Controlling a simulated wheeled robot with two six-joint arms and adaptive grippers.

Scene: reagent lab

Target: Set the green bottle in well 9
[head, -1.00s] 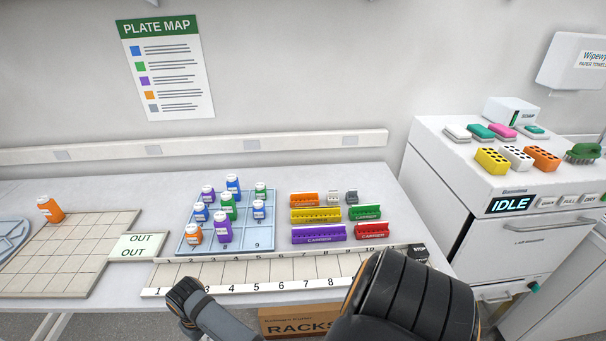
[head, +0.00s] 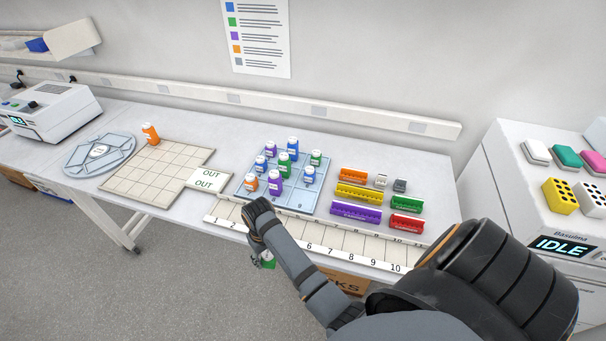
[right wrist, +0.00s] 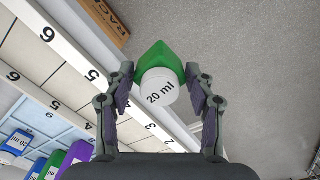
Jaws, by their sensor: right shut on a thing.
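My right gripper (right wrist: 163,85) is shut on a green bottle (right wrist: 160,60) with a white cap marked 20 ml. In the head view the gripper (head: 262,248) hangs over the front edge of the bench, and a bit of the green bottle (head: 268,264) shows below it. The pale blue tray (head: 318,207) of numbered wells stands behind the gripper on the bench. Its front right well, well 9 (head: 300,200), is empty. Blue, purple, green and orange bottles stand in other wells. My left gripper is not in view.
A long numbered strip (head: 330,245) runs along the bench front, between gripper and tray. Coloured racks (head: 358,192) stand right of the tray. An OUT mat (head: 205,180) and a beige grid (head: 140,190) with an orange bottle (head: 150,134) lie left.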

